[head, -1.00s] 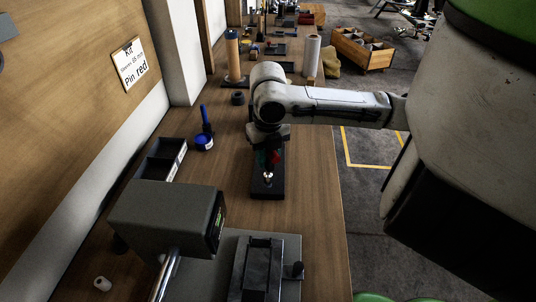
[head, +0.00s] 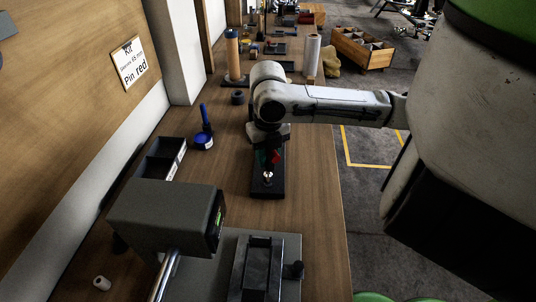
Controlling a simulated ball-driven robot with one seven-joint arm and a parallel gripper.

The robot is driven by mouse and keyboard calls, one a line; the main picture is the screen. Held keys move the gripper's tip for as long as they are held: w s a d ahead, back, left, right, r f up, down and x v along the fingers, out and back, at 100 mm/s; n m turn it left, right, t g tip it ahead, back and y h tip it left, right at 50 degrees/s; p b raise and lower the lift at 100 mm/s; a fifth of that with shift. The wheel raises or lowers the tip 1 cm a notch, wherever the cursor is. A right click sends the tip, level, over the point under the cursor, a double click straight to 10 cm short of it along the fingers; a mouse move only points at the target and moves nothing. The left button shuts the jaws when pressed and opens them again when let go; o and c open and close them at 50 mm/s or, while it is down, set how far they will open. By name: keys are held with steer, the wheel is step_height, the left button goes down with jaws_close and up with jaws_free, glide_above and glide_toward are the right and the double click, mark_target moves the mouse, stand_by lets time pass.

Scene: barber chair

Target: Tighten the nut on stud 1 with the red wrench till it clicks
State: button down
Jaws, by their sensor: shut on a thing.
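A dark base plate (head: 268,190) lies on the wooden bench in the head view. A small bright stud (head: 268,176) stands near its front end; I cannot tell its number or make out a nut. The red wrench (head: 275,157) shows as a small red piece just behind that stud, beneath my gripper. My gripper (head: 267,147) is over the rear part of the plate, low above it, and is shut on the red wrench. My wrist and arm hide the fingertips, most of the wrench and the rear of the plate.
A grey box-shaped device (head: 165,215) and a metal fixture (head: 262,268) stand in front. A dark bin (head: 163,158) and a blue-topped item (head: 203,138) are at left. A tan cylinder (head: 232,55) and a white roll (head: 311,54) stand behind. Bench right of the plate is clear.

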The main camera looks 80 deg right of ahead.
steer(key=shift+f+b, duration=0.4)
steer(key=shift+f, duration=0.15)
stand_by(0.4)
steer(key=m+p, duration=0.1)
steer(key=m, duration=0.1)
steer(key=shift+r+m, duration=0.1)
steer(key=shift+m, duration=1.3)
steer(key=shift+m+p, duration=0.5)
steer(key=shift+m, duration=0.3)
steer(key=m, duration=0.3)
steer(key=shift+p, duration=0.35)
